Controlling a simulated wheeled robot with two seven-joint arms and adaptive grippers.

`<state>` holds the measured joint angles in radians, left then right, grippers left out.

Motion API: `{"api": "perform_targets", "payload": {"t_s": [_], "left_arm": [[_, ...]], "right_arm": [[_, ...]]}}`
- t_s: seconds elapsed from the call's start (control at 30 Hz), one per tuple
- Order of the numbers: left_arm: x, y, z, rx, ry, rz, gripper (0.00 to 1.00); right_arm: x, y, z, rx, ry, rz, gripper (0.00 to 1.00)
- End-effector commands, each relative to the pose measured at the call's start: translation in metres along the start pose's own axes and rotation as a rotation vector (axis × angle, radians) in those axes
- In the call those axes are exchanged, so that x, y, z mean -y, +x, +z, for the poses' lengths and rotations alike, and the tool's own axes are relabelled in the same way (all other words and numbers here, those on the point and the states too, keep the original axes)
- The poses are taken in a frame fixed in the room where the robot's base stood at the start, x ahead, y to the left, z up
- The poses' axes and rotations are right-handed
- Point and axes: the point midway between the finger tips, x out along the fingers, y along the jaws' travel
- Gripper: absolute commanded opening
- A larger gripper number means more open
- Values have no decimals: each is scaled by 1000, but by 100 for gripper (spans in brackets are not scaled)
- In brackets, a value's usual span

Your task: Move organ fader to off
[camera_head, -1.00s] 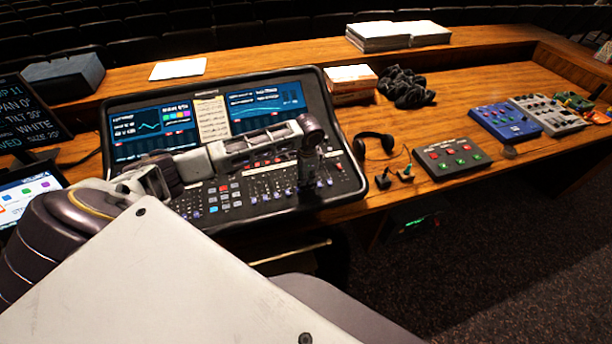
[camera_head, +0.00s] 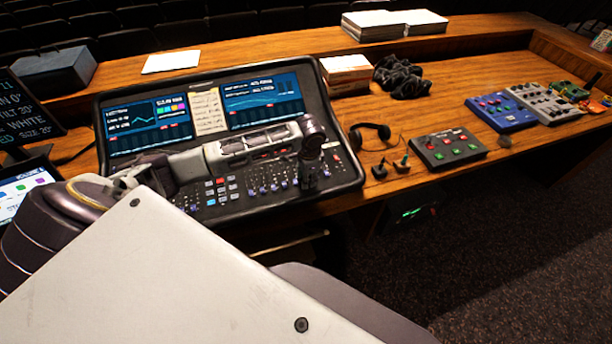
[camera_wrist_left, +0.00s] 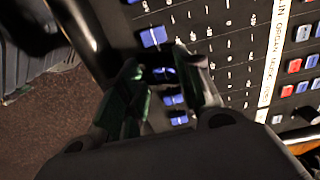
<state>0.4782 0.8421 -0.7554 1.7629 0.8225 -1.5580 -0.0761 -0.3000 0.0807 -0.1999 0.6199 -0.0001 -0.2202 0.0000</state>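The mixing console (camera_head: 345,168) stands on the desk, with screens above and rows of buttons and faders below. My left gripper (camera_head: 309,186) points down over the right part of its fader row. In the left wrist view, the gripper (camera_wrist_left: 164,72) is open, its two fingers on either side of a blue fader cap (camera_wrist_left: 163,74). I cannot tell whether they touch it. Another blue cap (camera_wrist_left: 152,36) sits above, and several more lie below. A white label strip (camera_wrist_left: 272,50) appears to include the word ORGAN; which fader it names is unclear. My right gripper is out of view.
Headphones (camera_head: 372,132) and a dark button box (camera_head: 448,149) lie right of the console. A blue unit (camera_head: 502,112) and a grey mixer (camera_head: 545,103) stand farther right. A paper stack (camera_head: 345,70) and dark cables (camera_head: 402,78) lie behind.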

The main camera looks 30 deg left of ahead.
Motion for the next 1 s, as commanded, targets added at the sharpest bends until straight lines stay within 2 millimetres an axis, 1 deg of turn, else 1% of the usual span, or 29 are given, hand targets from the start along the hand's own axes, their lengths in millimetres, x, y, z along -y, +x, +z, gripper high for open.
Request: {"api": "perform_targets", "payload": {"t_s": [0.37,0.57,0.77,1.0], "left_arm": [[2,-1,1,1,-2,-3,43],[2,-9,0,1,-1,-3,43],[2,-30,0,-1,-1,-4,43],[2,-66,0,-2,-1,-5,43]], "right_arm": [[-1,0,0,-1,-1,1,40],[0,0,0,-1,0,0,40],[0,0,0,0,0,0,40],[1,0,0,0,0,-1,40]]}}
